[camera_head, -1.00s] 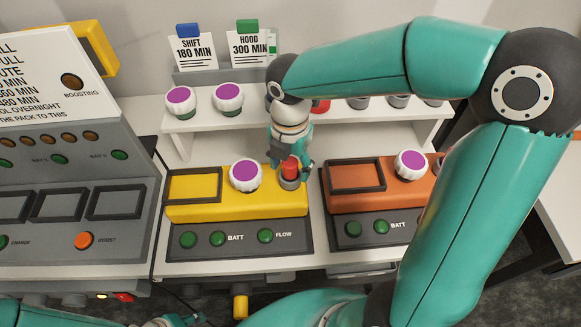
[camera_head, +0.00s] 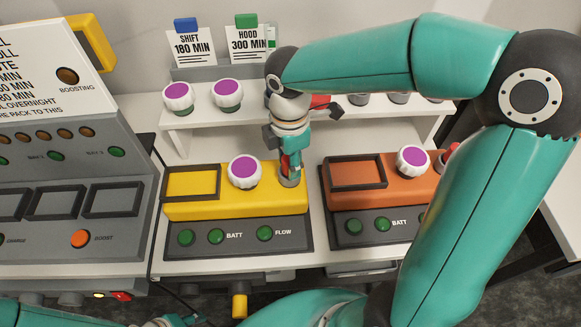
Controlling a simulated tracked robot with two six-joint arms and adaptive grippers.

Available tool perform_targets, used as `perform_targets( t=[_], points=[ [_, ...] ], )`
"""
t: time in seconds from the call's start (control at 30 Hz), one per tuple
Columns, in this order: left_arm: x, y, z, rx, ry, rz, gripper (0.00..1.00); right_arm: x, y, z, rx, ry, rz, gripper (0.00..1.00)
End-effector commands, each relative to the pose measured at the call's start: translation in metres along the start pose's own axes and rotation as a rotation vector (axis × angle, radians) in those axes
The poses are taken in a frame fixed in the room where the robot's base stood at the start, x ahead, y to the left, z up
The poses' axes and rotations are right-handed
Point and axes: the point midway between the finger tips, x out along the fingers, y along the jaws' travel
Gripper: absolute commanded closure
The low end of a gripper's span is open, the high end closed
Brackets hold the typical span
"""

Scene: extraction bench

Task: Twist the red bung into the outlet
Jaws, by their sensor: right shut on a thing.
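The red bung (camera_head: 285,163) is mostly hidden behind the fingers of my right gripper (camera_head: 290,165). It sits at the grey outlet (camera_head: 289,181) on the right end of the yellow unit (camera_head: 235,205). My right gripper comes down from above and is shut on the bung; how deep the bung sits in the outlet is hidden. Only a small part of my left arm shows at the bottom left edge, and its jaws cannot be made out.
A white knob with a purple top (camera_head: 244,171) stands just left of the gripper. An orange unit (camera_head: 385,190) is to the right. A white shelf (camera_head: 215,122) with knobs and cards runs behind. A grey charger panel (camera_head: 80,200) stands at the left.

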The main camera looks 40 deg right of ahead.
Motion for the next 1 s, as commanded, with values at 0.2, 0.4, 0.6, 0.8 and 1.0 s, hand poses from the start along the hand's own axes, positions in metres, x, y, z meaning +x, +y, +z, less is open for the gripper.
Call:
perform_targets(
  t=[0.2,0.4,0.6,0.8,1.0],
  points=[
    [0.002,-0.001,0.000,0.000,0.000,0.000,0.59,0.000,0.000,0.000,0.110,0.000,-0.002,0.44],
    [0.002,-0.001,0.000,0.000,0.000,0.000,0.59,0.000,0.000,0.000,0.108,0.000,-0.001,0.40],
    [-0.001,0.000,0.000,0.000,0.000,0.000,0.59,-0.001,0.000,0.000,0.068,0.000,-0.001,0.40],
    [-0.012,0.004,0.000,0.000,0.000,0.000,0.59,-0.003,0.000,0.000,-0.197,0.000,-0.003,0.40],
    [-0.024,0.009,0.000,0.000,0.000,0.000,0.59,-0.003,0.000,0.000,-0.506,0.001,-0.002,0.40]
  ],
)
